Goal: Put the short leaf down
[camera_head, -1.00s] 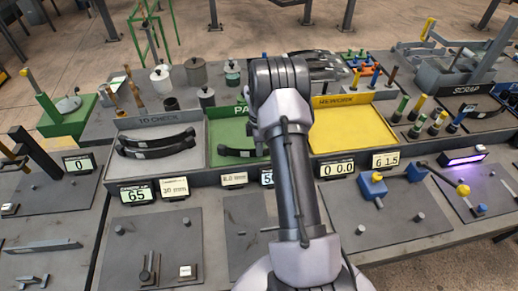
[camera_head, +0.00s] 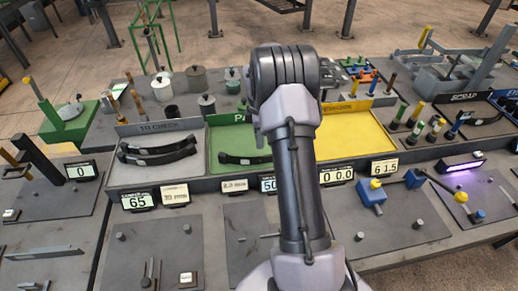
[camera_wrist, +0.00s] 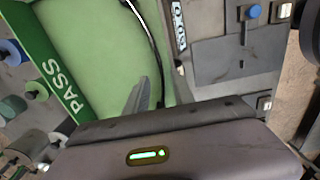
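A dark curved leaf (camera_head: 245,159) lies in the green PASS tray (camera_head: 222,137). In the wrist view, a thin dark curved strip (camera_wrist: 150,40), which looks like that leaf, runs across the green tray floor (camera_wrist: 100,30). Two more dark leaves (camera_head: 158,153) lie close together in the grey TO CHECK tray (camera_head: 125,184). I cannot tell which leaf is the short one. My gripper (camera_wrist: 138,98) is over the PASS tray in the wrist view, with one grey finger showing beside the strip's lower end. Its grip is hidden there, and my arm hides it in the head view.
The yellow REWORK tray (camera_head: 345,140) to the right looks empty where visible. Several pots and cylinders (camera_head: 195,78) stand behind the trays. Small displays (camera_head: 138,201) line the front edge. The SCRAP bin (camera_head: 470,110) is at the far right.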

